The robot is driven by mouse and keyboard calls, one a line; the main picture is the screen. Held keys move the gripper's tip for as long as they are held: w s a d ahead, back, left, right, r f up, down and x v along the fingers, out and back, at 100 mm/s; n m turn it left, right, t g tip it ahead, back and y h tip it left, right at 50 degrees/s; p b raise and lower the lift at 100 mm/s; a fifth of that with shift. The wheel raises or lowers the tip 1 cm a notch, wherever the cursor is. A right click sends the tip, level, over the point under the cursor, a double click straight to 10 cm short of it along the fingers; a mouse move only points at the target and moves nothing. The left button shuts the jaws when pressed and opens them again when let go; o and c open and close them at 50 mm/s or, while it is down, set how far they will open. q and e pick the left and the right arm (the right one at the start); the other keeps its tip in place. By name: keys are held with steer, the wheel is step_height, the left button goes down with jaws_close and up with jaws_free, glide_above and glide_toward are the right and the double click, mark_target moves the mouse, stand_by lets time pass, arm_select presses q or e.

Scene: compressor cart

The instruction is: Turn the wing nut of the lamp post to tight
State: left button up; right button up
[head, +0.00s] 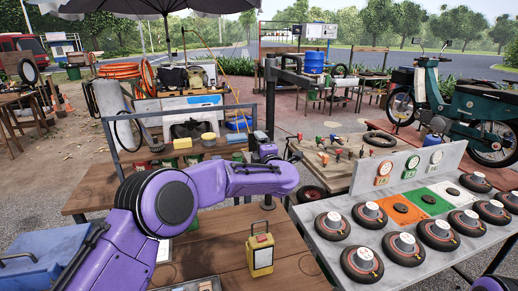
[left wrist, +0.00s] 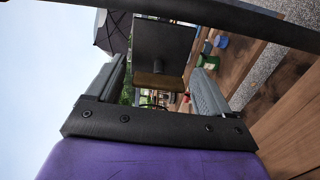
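The dark lamp post (head: 270,100) rises behind the wooden bench, with a short arm at its top. My left gripper (head: 265,150) is at the lower part of the post, partly hidden by my purple forearm. In the left wrist view my left gripper (left wrist: 160,78) has its two grey fingers wide apart. A dark square block (left wrist: 165,42) with a brownish lower face lies ahead, between or just beyond the fingers; I see no clear grip on it. I cannot make out the wing nut for certain in either view. My right gripper is out of view.
A yellow lantern-like box (head: 261,253) stands on the wooden bench (head: 215,255) in front. A grey table (head: 335,250) with several round black discs is at the right. A blue case (head: 40,262) is at the left. A grey rail (head: 180,111) runs behind my arm.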

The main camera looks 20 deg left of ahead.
arm_select(q)
steer(key=b+v, duration=0.4)
steer(key=v, duration=0.6)
steer(key=shift+s+d, duration=0.2)
steer(key=shift+s, duration=0.05)
